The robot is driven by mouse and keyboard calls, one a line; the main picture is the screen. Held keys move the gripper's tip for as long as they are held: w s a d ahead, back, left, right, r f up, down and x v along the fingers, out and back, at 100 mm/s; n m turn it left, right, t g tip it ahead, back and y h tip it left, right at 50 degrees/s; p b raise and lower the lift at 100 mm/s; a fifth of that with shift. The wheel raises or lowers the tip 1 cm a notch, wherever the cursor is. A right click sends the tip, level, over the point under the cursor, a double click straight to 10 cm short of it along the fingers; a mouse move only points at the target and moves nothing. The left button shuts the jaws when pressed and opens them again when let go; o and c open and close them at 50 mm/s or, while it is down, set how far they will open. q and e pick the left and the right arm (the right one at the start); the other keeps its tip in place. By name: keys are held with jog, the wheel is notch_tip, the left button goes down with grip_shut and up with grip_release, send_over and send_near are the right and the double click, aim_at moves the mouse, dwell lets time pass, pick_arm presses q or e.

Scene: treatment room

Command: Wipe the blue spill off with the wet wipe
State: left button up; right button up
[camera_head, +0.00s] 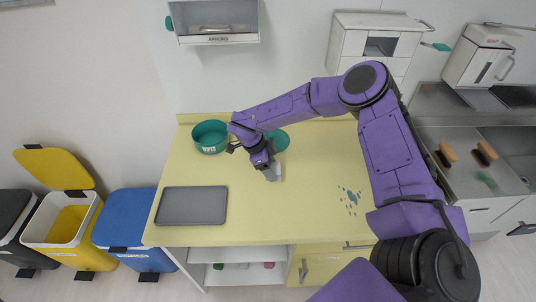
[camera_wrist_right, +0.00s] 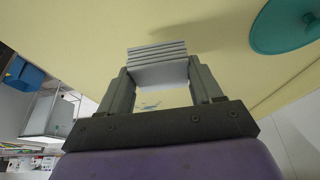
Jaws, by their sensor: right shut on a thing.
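My right gripper (camera_head: 270,168) is shut on a folded, pale grey wet wipe (camera_head: 275,175) and holds it over the middle of the yellow counter. In the right wrist view the layered wipe (camera_wrist_right: 157,53) sits between the two fingertips. The blue spill (camera_head: 349,200) is a patch of small drops on the counter, to the right of the gripper and nearer the front edge. The wipe is apart from it. Some blue drops also show between the fingers in the wrist view (camera_wrist_right: 151,104). My left gripper is not in view.
A green wipes tub (camera_head: 210,137) stands at the back left of the counter (camera_head: 300,215), with a teal lid (camera_head: 278,141) beside it. A grey tray (camera_head: 191,206) lies at the front left. Bins stand on the left; a sink (camera_head: 490,180) is on the right.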

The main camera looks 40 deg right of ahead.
jog(key=shift+w+r, duration=0.15)
jog(key=shift+r, duration=1.8)
